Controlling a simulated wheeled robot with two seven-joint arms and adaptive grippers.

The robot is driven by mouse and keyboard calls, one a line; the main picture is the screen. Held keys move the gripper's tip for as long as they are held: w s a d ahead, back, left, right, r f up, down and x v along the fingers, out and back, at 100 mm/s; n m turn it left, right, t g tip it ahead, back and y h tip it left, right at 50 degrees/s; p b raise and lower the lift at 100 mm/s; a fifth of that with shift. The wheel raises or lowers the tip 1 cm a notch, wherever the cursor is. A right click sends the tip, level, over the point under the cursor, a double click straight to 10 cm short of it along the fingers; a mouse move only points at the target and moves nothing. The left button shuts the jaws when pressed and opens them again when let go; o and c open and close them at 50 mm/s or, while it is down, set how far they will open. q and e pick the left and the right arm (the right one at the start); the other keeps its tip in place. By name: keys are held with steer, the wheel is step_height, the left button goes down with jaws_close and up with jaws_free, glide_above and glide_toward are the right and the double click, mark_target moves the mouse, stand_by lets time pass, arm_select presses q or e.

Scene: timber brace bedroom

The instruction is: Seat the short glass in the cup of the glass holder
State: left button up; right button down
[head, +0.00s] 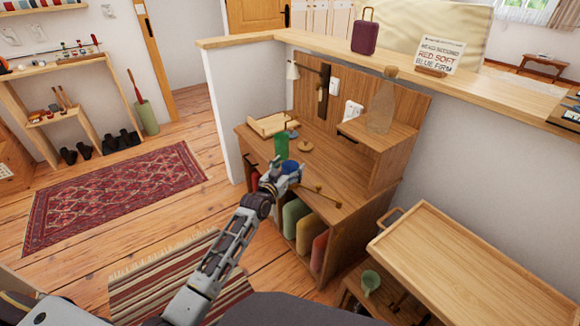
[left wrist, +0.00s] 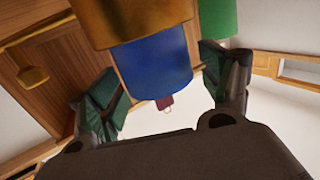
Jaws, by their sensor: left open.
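The short blue glass (head: 291,166) is at the front edge of the wooden desk. The left wrist view, which appears upside down, shows the blue glass (left wrist: 152,68) projecting from a golden-brown cup (left wrist: 135,20), apparently the holder's cup; how deep it sits is hidden. Golden rods with knobs, apparently parts of the glass holder (head: 321,190), extend right of it. A taller green glass (head: 281,147) stands beside the blue one. My left gripper (head: 282,177) is open, its fingers on either side of the blue glass, with a visible gap on one side. My right gripper is out of view.
A wooden tray (head: 270,124) and a small round wooden piece (head: 305,147) lie on the desk (head: 330,165). A raised shelf block (head: 377,140) stands at right. A tray-topped cart (head: 470,260) stands right of the desk. Floor is open at left.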

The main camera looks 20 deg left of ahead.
arm_select(q)
steer(key=shift+s+a+p, duration=0.15)
steer(key=shift+s+p, duration=0.05)
steer(key=shift+s, duration=0.55)
steer(key=shift+s+a+p, duration=0.1)
steer(key=shift+s+p, duration=0.05)
steer(key=shift+s, duration=0.6)
steer(key=s, duration=0.2)
steer(key=p, duration=0.2)
glide_toward(285, 172)
steer(key=shift+w+d+r, duration=0.25)
steer(key=shift+w+r, duration=0.15)
steer(key=shift+w, duration=0.2)
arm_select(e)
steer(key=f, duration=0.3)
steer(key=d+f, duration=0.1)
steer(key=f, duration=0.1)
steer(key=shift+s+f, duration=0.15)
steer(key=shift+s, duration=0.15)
arm_select(q)
steer(key=shift+b, duration=0.3)
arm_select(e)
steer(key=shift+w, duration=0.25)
